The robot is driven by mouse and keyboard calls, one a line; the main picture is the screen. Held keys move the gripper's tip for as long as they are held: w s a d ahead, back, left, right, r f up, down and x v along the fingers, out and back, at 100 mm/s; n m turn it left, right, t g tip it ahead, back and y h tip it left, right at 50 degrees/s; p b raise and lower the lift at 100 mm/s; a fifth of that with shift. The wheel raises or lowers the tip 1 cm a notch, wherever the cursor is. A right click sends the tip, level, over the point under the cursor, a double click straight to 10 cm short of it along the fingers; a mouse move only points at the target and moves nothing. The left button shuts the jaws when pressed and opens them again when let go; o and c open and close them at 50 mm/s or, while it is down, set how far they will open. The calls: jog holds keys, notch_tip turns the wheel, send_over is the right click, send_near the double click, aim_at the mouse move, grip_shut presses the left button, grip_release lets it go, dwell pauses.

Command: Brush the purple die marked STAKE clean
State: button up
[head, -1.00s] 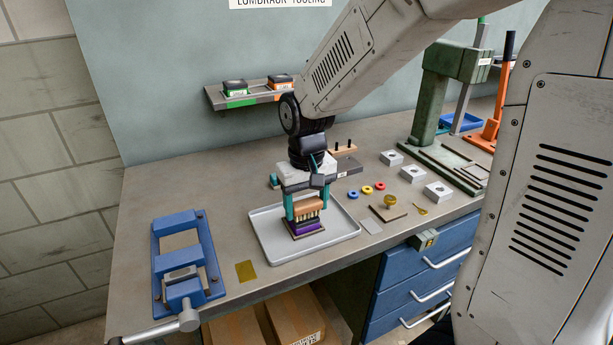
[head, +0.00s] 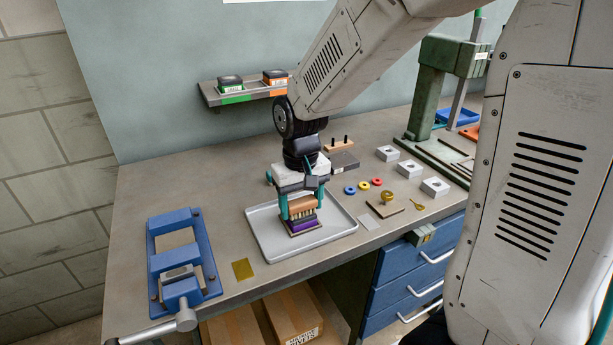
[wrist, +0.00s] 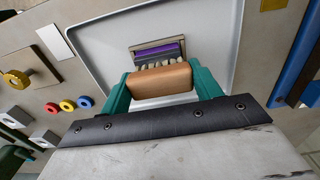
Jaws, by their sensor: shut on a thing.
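The purple die (head: 303,225) lies on the light grey tray (head: 346,231), and its purple side also shows in the wrist view (wrist: 157,50). My gripper (head: 302,208) has its teal fingers shut on the brush, a wooden block (wrist: 160,82) with pale bristles pointing at the die. The bristles are at the die's top or just over it; contact cannot be told. The brush and bristles hide much of the die's upper face, and I cannot read any marking on it.
A blue vice (head: 182,262) stands at the left and a green press (head: 437,85) at the back right. Coloured rings (head: 363,187) and grey blocks (head: 435,187) lie right of the tray. A wall shelf (head: 248,93) holds two more dies.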

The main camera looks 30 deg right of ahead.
aim_at(303, 203)
jog(key=shift+s, duration=0.4)
notch_tip(303, 203, up, 3)
jog(key=shift+f, duration=0.2)
jog(key=shift+s+r, duration=0.1)
jog(key=shift+r, duration=2.8)
